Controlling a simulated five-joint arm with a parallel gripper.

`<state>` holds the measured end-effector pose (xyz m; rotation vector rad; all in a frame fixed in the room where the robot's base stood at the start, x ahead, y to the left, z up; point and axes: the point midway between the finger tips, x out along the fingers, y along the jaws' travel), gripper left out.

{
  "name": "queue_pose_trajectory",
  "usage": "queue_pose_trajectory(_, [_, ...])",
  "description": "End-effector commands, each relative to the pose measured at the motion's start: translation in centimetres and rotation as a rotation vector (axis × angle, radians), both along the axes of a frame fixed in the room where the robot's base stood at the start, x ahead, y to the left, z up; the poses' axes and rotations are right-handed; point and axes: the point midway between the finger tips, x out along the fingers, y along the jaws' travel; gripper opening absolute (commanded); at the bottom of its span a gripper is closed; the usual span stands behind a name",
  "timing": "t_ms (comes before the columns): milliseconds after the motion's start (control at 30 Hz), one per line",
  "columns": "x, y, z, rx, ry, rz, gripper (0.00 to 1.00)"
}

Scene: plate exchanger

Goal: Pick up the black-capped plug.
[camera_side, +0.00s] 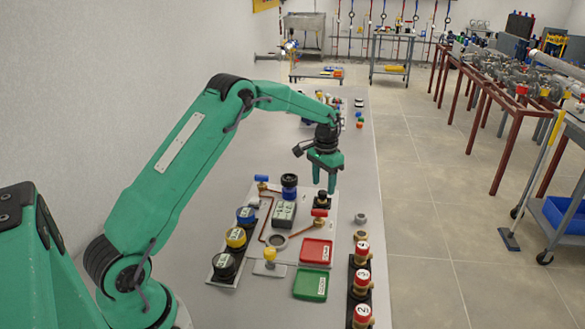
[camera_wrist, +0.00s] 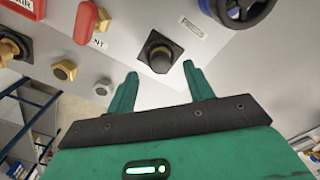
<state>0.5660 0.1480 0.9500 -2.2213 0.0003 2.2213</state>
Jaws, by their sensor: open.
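The black-capped plug (camera_wrist: 160,58) stands on a dark square base in the wrist view, with brass showing below its cap. In the side view it is the small dark-topped piece (camera_side: 322,199) on the light plate. My gripper (camera_wrist: 160,74) is open and empty, with one fingertip to each side of the plug in the wrist picture. In the side view my gripper (camera_side: 324,184) points down just above the plug. I cannot tell whether the fingertips are level with the cap.
A red-handled valve (camera_side: 319,214) stands close in front of the plug. A dark blue handwheel (camera_side: 289,182) is to its left. Red (camera_side: 316,252) and green (camera_side: 310,284) trays lie nearer. Two loose nuts (camera_side: 360,218) and several red-capped cylinders (camera_side: 362,280) are at the right.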

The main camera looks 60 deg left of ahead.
Motion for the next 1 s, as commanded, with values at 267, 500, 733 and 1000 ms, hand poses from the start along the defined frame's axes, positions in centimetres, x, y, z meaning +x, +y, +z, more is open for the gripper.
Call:
queue_pose_trajectory(267, [0.0,0.0,-2.6,0.0,0.001,0.0,0.52])
queue_pose_trajectory(500, [0.0,0.0,-2.8,0.0,0.0,0.0,0.52])
queue_pose_trajectory(733, [0.0,0.0,-2.7,0.0,0.0,0.0,0.52])
queue_pose_trajectory(1000, [0.0,0.0,-2.7,0.0,0.0,0.0,0.11])
